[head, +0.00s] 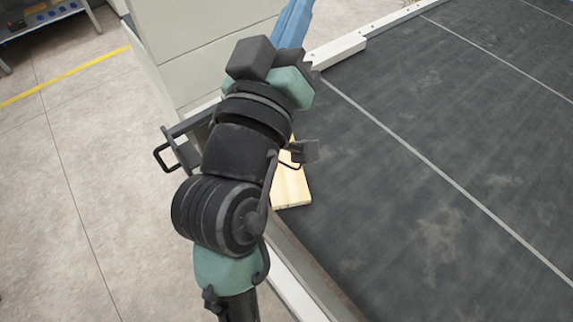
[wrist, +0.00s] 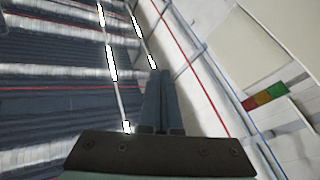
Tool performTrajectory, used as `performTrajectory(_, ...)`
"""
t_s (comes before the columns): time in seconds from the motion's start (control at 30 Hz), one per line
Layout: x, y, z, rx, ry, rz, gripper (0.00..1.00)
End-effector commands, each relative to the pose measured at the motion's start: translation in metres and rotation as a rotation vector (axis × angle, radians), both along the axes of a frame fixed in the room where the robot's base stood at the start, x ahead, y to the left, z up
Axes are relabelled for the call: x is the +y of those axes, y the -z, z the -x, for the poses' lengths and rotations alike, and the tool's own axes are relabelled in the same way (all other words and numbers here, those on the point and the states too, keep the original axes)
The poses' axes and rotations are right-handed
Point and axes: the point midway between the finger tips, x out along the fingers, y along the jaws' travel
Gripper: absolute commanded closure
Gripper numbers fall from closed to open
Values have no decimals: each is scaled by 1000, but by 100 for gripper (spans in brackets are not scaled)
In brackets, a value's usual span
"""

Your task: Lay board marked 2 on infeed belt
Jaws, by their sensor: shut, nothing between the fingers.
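A pale wooden board (head: 291,190) lies on the near left edge of the dark belt (head: 440,150). My arm hides much of it in the head view, and no number on it can be read. The wrist view does not show the board. My gripper (head: 298,10) has blue fingers and reaches up past the top of the head view, beyond the board and apart from it. In the wrist view its fingers (wrist: 159,76) are together, with nothing seen between them.
A pale machine cabinet (head: 195,50) stands left of the belt. A grey frame with a black handle (head: 165,156) juts out beside my arm. A shelf (head: 40,20) stands far left. The wrist view shows bright light strips, pipes and a red-orange-green signal light (wrist: 264,96). Much of the belt is bare.

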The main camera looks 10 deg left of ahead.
Motion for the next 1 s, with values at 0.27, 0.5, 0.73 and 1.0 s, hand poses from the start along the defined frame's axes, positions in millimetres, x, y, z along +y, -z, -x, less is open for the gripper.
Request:
performTrajectory(0.27, 71, 278, 53, 280, 68, 613, 100)
performTrajectory(0.5, 98, 387, 117, 288, 46, 1017, 100)
performTrajectory(0.73, 102, 398, 122, 273, 44, 1099, 100)
performTrajectory(1.0, 104, 395, 71, 273, 48, 1093, 100)
